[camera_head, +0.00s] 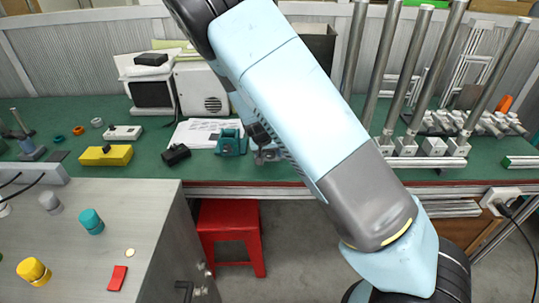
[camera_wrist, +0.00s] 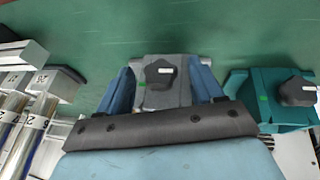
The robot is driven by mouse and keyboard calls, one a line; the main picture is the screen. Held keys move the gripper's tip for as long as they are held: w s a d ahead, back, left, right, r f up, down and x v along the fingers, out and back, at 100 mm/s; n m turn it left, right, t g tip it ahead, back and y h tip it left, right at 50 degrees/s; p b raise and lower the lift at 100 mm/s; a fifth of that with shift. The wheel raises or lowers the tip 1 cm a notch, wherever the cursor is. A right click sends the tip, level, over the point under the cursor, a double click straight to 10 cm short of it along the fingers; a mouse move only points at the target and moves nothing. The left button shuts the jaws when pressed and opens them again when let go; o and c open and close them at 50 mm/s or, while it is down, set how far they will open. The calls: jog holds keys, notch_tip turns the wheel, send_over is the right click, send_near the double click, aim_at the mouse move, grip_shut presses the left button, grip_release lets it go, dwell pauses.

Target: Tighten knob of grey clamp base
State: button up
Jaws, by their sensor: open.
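The grey clamp base (camera_wrist: 180,92) lies on the green bench top in the wrist view, with a dark lobed knob (camera_wrist: 160,73) facing the camera. My gripper (camera_wrist: 164,75) is open. Its two blue fingers stand on either side of the base and knob, with a visible gap at the knob. I cannot tell whether they touch the base. In the head view the grey base (camera_head: 268,155) shows only partly beside my arm, and the fingers are mostly hidden.
A teal clamp base (camera_wrist: 262,97) with its own dark knob sits close by; it also shows in the head view (camera_head: 231,140). A black block (camera_head: 176,154) lies left of it. Metal posts (camera_head: 380,70) stand to the right. A red stool (camera_head: 230,235) is below the bench.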

jog(key=shift+w+d+f, duration=0.1)
jog(key=shift+f, duration=0.2)
jog(key=c, duration=1.1)
jog(key=shift+o, duration=0.2)
